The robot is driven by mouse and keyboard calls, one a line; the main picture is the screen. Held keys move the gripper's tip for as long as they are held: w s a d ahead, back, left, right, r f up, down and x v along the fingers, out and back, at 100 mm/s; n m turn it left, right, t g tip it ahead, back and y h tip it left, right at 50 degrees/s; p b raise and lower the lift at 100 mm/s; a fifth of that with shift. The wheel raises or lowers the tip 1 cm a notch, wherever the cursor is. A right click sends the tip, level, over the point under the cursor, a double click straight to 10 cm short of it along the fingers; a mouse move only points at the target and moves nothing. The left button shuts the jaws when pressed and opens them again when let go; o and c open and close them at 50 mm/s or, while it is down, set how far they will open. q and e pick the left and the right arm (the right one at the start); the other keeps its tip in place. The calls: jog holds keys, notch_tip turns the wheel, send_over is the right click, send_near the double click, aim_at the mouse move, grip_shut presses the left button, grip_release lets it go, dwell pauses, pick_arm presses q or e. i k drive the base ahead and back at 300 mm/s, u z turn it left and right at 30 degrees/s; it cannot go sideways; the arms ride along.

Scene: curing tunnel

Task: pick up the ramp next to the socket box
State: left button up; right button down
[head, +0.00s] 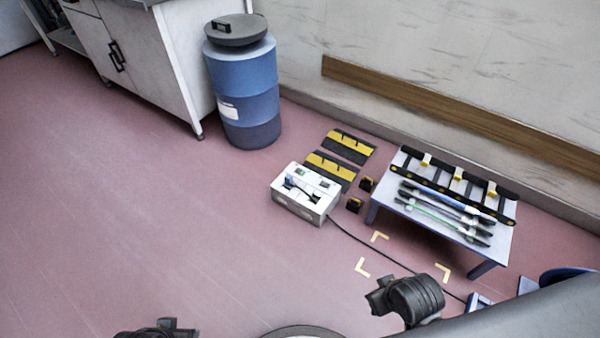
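Two black-and-yellow ramps lie flat on the pink floor. The nearer ramp (330,169) is right beside the white socket box (303,206), at its back right, with its near part partly hidden by the box. The farther ramp (348,147) lies behind it, closer to the wall. A dark plug-like piece sits on top of the box. My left gripper (157,330) is at the bottom edge, mostly cut off. My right gripper (385,296) is at the lower right, well short of the ramps. Neither gripper touches a ramp, and their finger openings cannot be made out.
Two small black-and-yellow blocks (354,205) stand right of the box. A low table (385,205) holds black racks and several rods. A cable runs from the box toward the lower right. Yellow corner marks (362,268) are on the floor. A blue barrel (243,95) stands behind; the left floor is clear.

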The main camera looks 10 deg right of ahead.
aim_at(336, 171)
jog(key=k, duration=0.65)
jog(key=z, duration=0.35)
jog(key=i, duration=1)
jog(key=z, duration=0.65)
